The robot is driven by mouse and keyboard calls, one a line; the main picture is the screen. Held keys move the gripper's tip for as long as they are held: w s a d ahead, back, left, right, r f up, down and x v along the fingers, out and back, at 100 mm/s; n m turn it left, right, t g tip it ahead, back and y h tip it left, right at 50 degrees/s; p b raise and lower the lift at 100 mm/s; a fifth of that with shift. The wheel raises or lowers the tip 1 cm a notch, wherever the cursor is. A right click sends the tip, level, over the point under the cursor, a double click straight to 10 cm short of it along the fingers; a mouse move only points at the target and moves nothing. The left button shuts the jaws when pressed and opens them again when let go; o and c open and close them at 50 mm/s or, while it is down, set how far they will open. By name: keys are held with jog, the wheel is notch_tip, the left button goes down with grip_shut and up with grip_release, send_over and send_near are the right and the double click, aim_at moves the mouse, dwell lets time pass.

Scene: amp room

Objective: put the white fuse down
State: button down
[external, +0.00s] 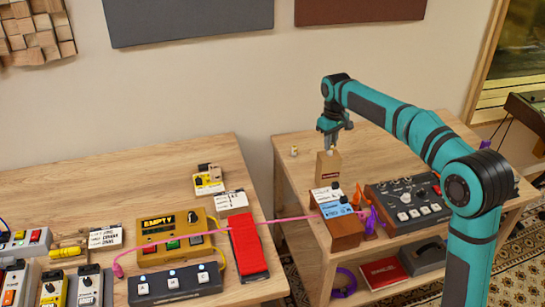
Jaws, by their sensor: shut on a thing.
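My gripper (331,140) points down above the right-hand table and is shut on a small pale piece, which I take for the white fuse (330,147). The fuse is tiny in this view and partly covered by the fingers. It is just over a small brown box (328,166); I cannot tell whether it touches the box.
A small pale-yellow thing (293,150) stands left of the box. A blue-topped wooden unit (335,216) and a dark control box (408,200) sit nearer the front. A pink cable (285,219) spans the gap to the left table, crowded with pedals.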

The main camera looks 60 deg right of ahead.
jog(key=shift+f, duration=0.1)
jog(key=c, duration=1.3)
grip_release()
notch_tip(320, 180, up, 12)
jog(key=shift+r, duration=0.15)
jog(key=shift+a, duration=0.1)
